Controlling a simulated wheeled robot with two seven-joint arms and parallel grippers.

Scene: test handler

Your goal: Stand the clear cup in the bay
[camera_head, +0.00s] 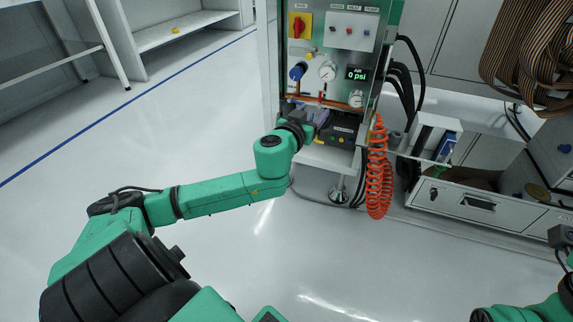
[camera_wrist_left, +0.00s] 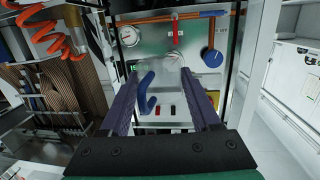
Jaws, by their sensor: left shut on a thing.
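My left gripper (camera_head: 322,112) reaches the front of the tall test handler (camera_head: 334,52), below its gauges. In the left wrist view its two purple fingers (camera_wrist_left: 172,88) are shut on a see-through thing. It looks like the clear cup (camera_wrist_left: 171,64), faint between the fingertips against the metal panel; its outline and tilt are hard to tell. In the head view I cannot make out the cup. The bay's edges are not clear in either view. My right gripper is out of view; only part of that arm shows at the lower right.
A copper pipe (camera_head: 345,105), a blue knob (camera_head: 297,71) and gauges (camera_head: 327,72) are close to my left gripper. A dark box with buttons (camera_head: 342,134) sits below. An orange coiled hose (camera_head: 378,175) hangs at right. The floor at left is clear.

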